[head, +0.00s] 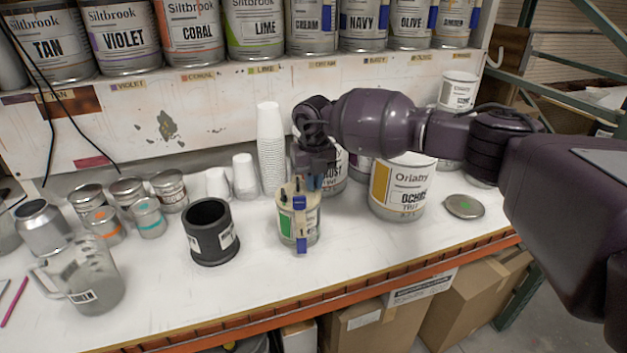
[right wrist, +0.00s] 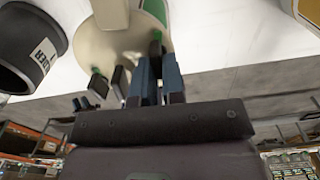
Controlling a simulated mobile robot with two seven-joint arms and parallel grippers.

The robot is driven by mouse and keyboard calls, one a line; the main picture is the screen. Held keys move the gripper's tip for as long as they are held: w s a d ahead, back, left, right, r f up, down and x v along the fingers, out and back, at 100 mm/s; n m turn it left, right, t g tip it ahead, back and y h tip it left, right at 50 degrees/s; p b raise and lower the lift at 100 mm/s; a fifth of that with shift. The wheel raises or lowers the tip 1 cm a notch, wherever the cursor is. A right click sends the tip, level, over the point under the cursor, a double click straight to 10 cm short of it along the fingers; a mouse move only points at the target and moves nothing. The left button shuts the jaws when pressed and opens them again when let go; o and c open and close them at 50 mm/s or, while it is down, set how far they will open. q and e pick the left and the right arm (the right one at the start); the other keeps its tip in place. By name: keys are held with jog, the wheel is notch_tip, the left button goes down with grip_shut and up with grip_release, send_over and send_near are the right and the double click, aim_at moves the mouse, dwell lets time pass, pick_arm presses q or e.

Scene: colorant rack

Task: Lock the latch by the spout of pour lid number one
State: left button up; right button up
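A can (head: 287,226) with a green label and a cream pour lid (head: 299,192) stands near the table's front edge, a blue piece (head: 301,245) low on its front. My right gripper (head: 312,180) is over the back right of this lid. In the right wrist view, the cream lid (right wrist: 108,48) is just beyond my right gripper (right wrist: 157,62). Its two blue-grey fingers are close together, with a dark and green piece near their tips; whether they grip it is unclear. Small dark pieces (right wrist: 119,82) stick out beside them. The spout and latch are not clearly seen. My left gripper is out of view.
A black cup-like holder (head: 211,232) stands left of the can, and a large Ochre can (head: 403,188) stands to the right. Stacked white cups (head: 270,150) are behind. A glass jug (head: 88,280) and several small tins are further left.

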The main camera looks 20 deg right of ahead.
jog(key=o, duration=0.4)
jog(key=shift+o, duration=0.2)
jog(key=shift+r, duration=0.5)
notch_tip(320, 180, up, 8)
jog(key=shift+r+b, duration=0.1)
jog(key=shift+b, duration=0.4)
jog(key=shift+r, duration=0.8)
